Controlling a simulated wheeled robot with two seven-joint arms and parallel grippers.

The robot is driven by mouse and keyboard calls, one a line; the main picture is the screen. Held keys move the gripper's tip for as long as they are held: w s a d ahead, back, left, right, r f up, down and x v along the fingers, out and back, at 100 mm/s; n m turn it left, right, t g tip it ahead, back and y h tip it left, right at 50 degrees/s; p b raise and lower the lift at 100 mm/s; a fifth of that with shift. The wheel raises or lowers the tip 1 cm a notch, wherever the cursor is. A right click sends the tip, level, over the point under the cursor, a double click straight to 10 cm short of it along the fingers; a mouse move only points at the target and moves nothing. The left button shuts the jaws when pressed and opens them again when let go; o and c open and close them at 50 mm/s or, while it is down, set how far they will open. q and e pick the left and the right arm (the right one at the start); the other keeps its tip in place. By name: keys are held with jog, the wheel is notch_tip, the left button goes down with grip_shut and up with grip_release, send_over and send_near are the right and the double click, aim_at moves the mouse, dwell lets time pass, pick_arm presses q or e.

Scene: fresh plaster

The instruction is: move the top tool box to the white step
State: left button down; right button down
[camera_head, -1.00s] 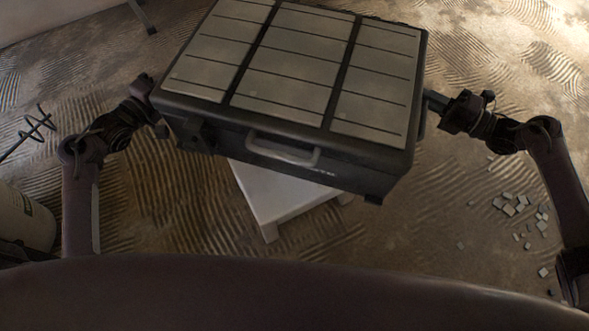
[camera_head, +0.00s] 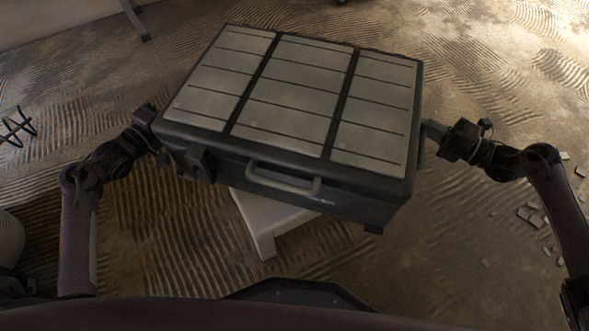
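The tool box (camera_head: 290,95) is a dark case with pale grey panels on its lid and a handle on its near side. It is between my two grippers, above the white step (camera_head: 268,222), and hides most of the step. I cannot tell whether it touches the step. My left gripper (camera_head: 156,130) is at the box's left side and my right gripper (camera_head: 428,131) is at its right side. Both sets of fingertips are largely hidden at the box's sides, and both grippers seem to hold it there.
Broken tile pieces (camera_head: 535,215) lie on the floor at the right. A dark wire whisk-like tool (camera_head: 17,127) lies at the far left. A pale bucket (camera_head: 8,238) stands at the left edge. The ridged floor around the step is mostly clear.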

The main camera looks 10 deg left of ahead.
pick_arm(q)
jog(key=shift+a, duration=0.1)
pick_arm(e)
jog(key=shift+w, duration=0.1)
dwell(0.4)
